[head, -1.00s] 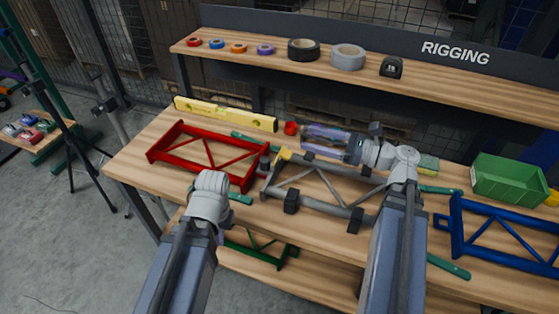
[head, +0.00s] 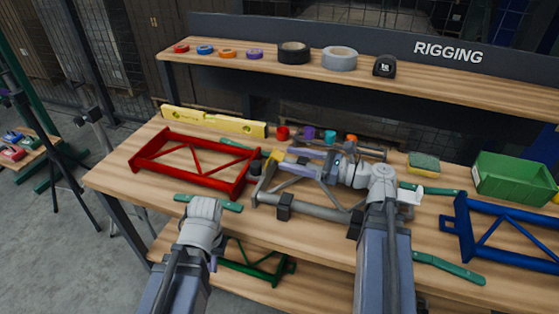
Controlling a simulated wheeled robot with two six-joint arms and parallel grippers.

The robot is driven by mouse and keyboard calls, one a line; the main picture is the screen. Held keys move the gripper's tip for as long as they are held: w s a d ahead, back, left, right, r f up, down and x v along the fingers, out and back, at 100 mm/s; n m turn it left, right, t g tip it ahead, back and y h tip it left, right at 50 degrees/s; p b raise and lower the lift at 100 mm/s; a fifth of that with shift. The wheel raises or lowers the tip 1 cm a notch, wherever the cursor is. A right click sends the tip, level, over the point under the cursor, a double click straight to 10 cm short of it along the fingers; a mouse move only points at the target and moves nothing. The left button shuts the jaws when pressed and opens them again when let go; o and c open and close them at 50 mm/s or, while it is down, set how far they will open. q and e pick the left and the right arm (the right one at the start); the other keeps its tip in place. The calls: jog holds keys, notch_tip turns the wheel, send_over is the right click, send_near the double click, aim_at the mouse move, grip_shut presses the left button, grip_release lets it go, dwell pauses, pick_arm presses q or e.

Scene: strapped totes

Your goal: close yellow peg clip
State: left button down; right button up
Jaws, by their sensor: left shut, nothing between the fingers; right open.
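The yellow peg clip (head: 277,155) sits at the upper left corner of the grey metal frame (head: 318,209) on the bench. Whether its jaw is open is too small to tell. My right gripper (head: 293,161) is open and lies low over the frame, its fingers pointing left. Its fingertips are just right of the yellow clip; I cannot tell whether they touch it. My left gripper (head: 214,263) is shut and empty, mostly hidden behind its own wrist, near the bench's front edge and away from the clip.
A red frame (head: 146,154) lies left of the grey frame, a blue frame (head: 461,225) right. Red (head: 282,133), purple (head: 309,133), teal (head: 330,137) and orange (head: 351,139) pieces stand behind. A yellow level (head: 215,122), sponge (head: 423,163) and green bin (head: 512,181) line the back.

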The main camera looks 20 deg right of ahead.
aim_at(282, 157)
jog(key=shift+x, duration=1.95)
